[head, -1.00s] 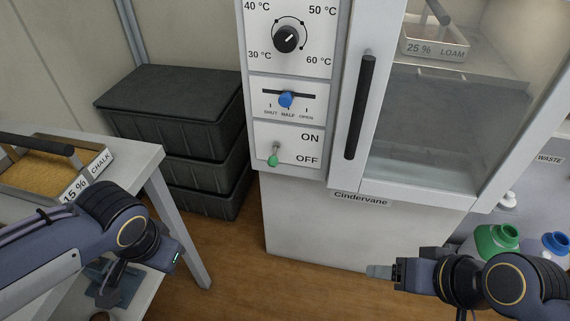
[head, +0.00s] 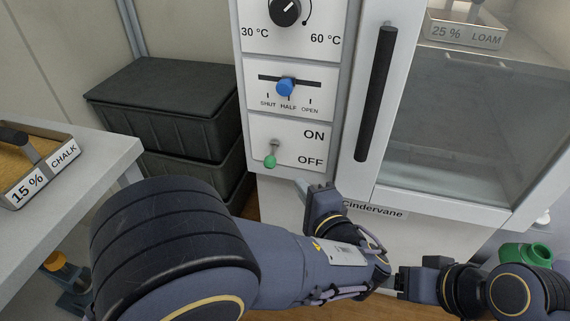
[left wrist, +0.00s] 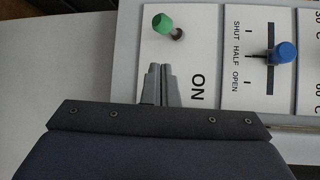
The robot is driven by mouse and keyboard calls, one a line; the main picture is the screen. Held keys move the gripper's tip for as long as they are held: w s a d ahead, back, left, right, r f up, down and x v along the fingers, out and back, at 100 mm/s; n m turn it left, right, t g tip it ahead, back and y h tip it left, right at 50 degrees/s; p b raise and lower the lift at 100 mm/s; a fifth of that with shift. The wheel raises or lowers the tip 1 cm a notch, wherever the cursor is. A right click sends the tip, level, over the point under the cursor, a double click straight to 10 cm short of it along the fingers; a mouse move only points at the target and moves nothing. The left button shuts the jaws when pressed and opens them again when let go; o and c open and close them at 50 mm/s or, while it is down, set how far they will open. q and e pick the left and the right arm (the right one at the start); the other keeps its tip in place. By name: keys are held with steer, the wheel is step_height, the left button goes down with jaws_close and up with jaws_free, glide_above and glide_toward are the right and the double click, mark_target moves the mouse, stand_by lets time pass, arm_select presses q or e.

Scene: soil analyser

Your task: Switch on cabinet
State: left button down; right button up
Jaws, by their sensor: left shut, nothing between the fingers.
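The cabinet (head: 330,185) has a white switch panel marked ON and OFF. Its toggle lever, with a green tip (head: 270,161), points down, beside the OFF label. In the left wrist view the green tip (left wrist: 163,23) is seen beyond my fingers, with ON at their right; OFF is not visible there. My left gripper (head: 302,186) is shut and empty, just below and right of the lever at the panel's lower edge, apart from the lever. Its fingertips also show in the left wrist view (left wrist: 160,72). My right gripper (head: 402,278) is low at the right; its jaw state is unclear.
A blue slider (head: 285,87) at HALF and a black dial (head: 285,11) are above the switch. The glass door's black handle (head: 376,95) is right of the panel. Dark stacked crates (head: 165,110) stand left. A table with a chalk tray (head: 45,178) is at far left.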

mark_target(271, 157)
arm_select(q)
steer(key=b+x, duration=0.2)
steer(key=x, duration=0.8)
steer(key=shift+r, duration=0.1)
stand_by(0.4)
steer(key=shift+r+p, duration=0.2)
steer(key=shift+p, duration=0.35)
steer(key=r+m+g+p, duration=0.1)
steer(key=g+p, duration=0.1)
steer(key=p, duration=0.4)
steer(key=r+m+g+p, duration=0.1)
steer(key=g+p, duration=0.2)
steer(key=p, duration=0.3)
steer(key=r+m+g+p, duration=0.1)
steer(key=m+g+p, duration=0.1)
steer(key=p, duration=0.4)
steer(key=shift+s+a+r+g, duration=0.15)
steer(key=shift+s+g, duration=0.15)
steer(key=shift+g, duration=0.1)
steer(key=shift+r, duration=0.3)
stand_by(1.9)
